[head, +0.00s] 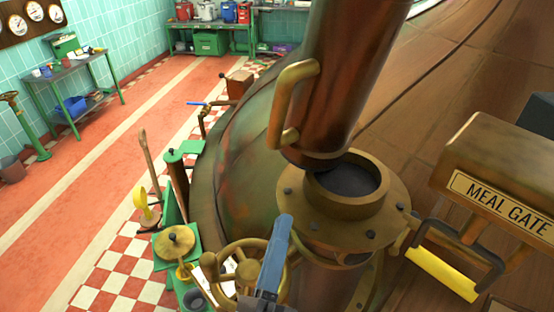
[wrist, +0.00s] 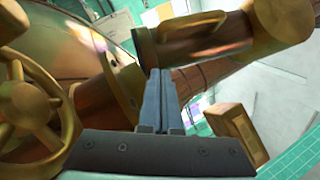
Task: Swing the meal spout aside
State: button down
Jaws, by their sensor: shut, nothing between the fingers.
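The meal spout (head: 335,70) is a copper tube coming down from the top of the head view, with a brass loop handle (head: 292,100) on its left side. Its lower end overlaps the back left of a brass flanged collar (head: 390,215) in the picture; the collar's dark round opening shows in front. I cannot tell whether they touch. My gripper (head: 285,220) has blue fingers, closed together and empty, in front of and left of the collar. In the wrist view, the fingertips (wrist: 160,72) appear just below the spout (wrist: 225,40) and its handle (wrist: 190,45).
A brass handwheel (head: 235,270) stands left of my gripper. A "MEAL GATE" box (head: 500,185) with a yellow-gripped lever (head: 442,273) is at right. The large copper dome (head: 250,150) lies behind. The red floor aisle at left is open.

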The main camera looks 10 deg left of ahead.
jog(key=w+a+r+p, duration=0.1)
jog(key=w+r+p, duration=0.3)
jog(key=w, duration=0.4)
jog(key=shift+a, duration=0.4)
